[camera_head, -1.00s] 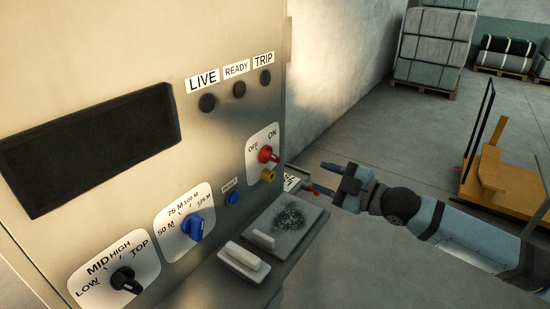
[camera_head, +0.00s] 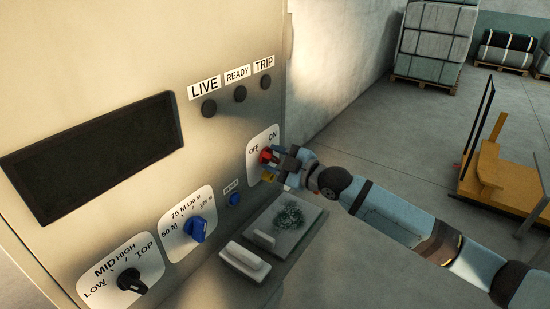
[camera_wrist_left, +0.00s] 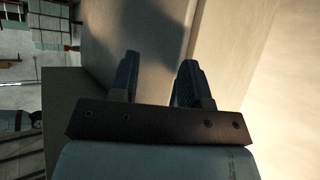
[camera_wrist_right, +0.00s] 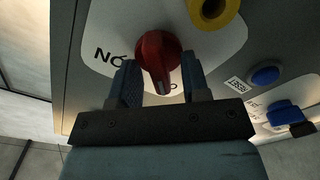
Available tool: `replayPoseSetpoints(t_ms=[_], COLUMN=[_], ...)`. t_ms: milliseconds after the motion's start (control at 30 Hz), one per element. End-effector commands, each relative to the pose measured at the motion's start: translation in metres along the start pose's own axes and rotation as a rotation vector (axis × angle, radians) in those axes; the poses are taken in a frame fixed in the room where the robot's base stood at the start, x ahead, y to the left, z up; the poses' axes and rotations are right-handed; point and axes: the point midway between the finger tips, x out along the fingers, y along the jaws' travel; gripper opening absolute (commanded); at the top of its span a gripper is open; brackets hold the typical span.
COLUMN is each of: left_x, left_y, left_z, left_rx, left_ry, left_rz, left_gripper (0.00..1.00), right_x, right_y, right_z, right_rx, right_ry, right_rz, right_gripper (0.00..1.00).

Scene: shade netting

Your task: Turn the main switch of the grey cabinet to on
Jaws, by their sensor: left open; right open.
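The grey cabinet (camera_head: 90,60) fills the left of the head view. Its red main switch (camera_head: 266,155) sits on a white OFF/ON plate (camera_head: 256,141) at the right of the panel. My right gripper (camera_head: 279,159) is at the switch and partly covers it. In the right wrist view the red knob (camera_wrist_right: 157,58) lies between the two open fingers (camera_wrist_right: 159,82); contact cannot be told. The knob's white mark points down toward the gripper, between the letters. My left gripper (camera_wrist_left: 157,75) is open and empty in the left wrist view, near a pale surface.
A yellow part (camera_wrist_right: 214,10) sits beside the red knob. A blue button (camera_head: 234,199), a blue selector (camera_head: 197,229) and a black selector (camera_head: 131,280) are on the panel. A shelf (camera_head: 290,246) with small items juts out below. An orange cart (camera_head: 495,180) stands on the floor at right.

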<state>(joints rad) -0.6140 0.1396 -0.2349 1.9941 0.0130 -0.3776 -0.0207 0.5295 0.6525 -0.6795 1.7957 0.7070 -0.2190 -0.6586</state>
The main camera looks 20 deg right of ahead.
Motion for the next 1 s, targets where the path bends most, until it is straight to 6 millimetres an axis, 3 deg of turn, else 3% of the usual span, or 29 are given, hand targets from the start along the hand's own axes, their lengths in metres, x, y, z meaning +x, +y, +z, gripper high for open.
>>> replayPoseSetpoints(t_ms=[200, 367, 400, 767, 1000], left_x=[0.0000, 0.0000, 0.0000, -0.0013, -0.0047], left_y=[0.0001, 0.0002, 0.0002, 0.0002, 0.0003], left_z=[0.0001, 0.0001, 0.0001, -0.0018, -0.0068], left_rx=[0.000, 0.000, 0.000, 0.000, 0.000], left_ry=[0.000, 0.000, 0.000, 0.000, -0.001], left_rz=[0.000, 0.000, 0.000, 0.000, 0.000], left_gripper=[0.43, 0.43, 0.43, 0.43, 0.43], right_x=[0.0000, -0.0001, -0.0001, -0.0002, -0.0002], right_y=[-0.0001, 0.0000, 0.0000, 0.0006, 0.0018], right_z=[0.0000, 0.0000, 0.0000, -0.0004, -0.0011], right_rx=[0.000, 0.000, 0.000, 0.042, 0.184], right_ry=[0.000, 0.000, 0.000, 0.000, 0.001], right_rz=[0.000, 0.000, 0.000, 0.000, 0.000], right_gripper=[0.40, 0.04, 0.00, 0.00, 0.00])
